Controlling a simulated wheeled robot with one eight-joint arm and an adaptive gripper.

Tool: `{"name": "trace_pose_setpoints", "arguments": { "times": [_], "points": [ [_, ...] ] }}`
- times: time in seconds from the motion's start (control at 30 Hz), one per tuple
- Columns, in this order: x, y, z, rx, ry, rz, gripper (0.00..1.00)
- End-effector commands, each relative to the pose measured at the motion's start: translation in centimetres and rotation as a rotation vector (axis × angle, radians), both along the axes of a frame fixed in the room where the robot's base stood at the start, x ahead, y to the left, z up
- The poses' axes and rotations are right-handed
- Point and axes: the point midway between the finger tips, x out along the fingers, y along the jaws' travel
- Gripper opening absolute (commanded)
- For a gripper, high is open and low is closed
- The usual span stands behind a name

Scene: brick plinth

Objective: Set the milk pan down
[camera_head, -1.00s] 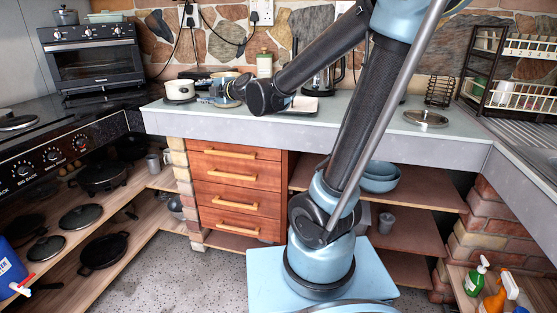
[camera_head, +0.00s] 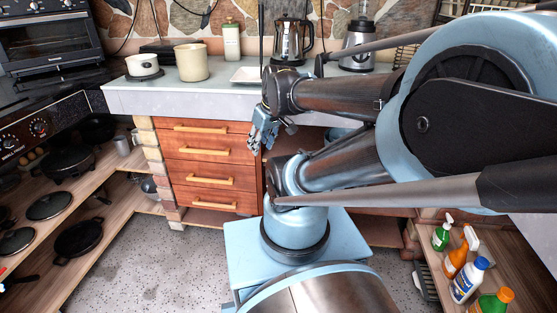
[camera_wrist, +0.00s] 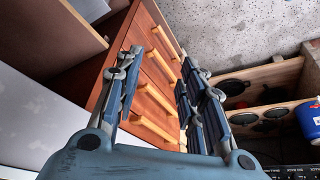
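A small white pan (camera_head: 143,66), which looks like the milk pan, stands upright at the left end of the counter (camera_head: 215,85). A dark flat round thing shows under its base. My gripper (camera_head: 258,140) hangs in front of the drawers, below the counter edge and to the right of the pan, well apart from it. In the wrist view my gripper (camera_wrist: 163,75) has its fingers spread, with nothing between them. The pan is not in the wrist view.
A taller cream pot (camera_head: 192,63) stands right beside the pan. A white tray (camera_head: 246,74), a green-lidded canister (camera_head: 232,43), a coffee press (camera_head: 290,42) and a blender (camera_head: 357,45) are farther right. Wooden drawers (camera_head: 212,165) are close behind my gripper.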

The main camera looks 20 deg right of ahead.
Motion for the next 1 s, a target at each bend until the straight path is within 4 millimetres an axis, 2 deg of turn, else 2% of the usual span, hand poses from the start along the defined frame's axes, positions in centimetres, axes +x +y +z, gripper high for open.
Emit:
{"name": "trace_pose_setpoints", "arguments": {
  "times": [0.03, 0.13, 0.27, 0.3, 1.0],
  "points": [
    [-1.5, -1.3, -0.9, -0.007, 0.048, -0.093, 0.37],
    [-4.0, -3.3, -2.1, -0.02, 0.125, -0.254, 0.37],
    [-5.9, -4.7, -2.9, -0.036, 0.181, -0.387, 0.37],
    [-6.2, -4.3, -3.0, -0.039, 0.189, -0.407, 0.37],
    [-6.5, -4.4, -3.1, -0.041, 0.199, -0.432, 0.37]
  ]
}}
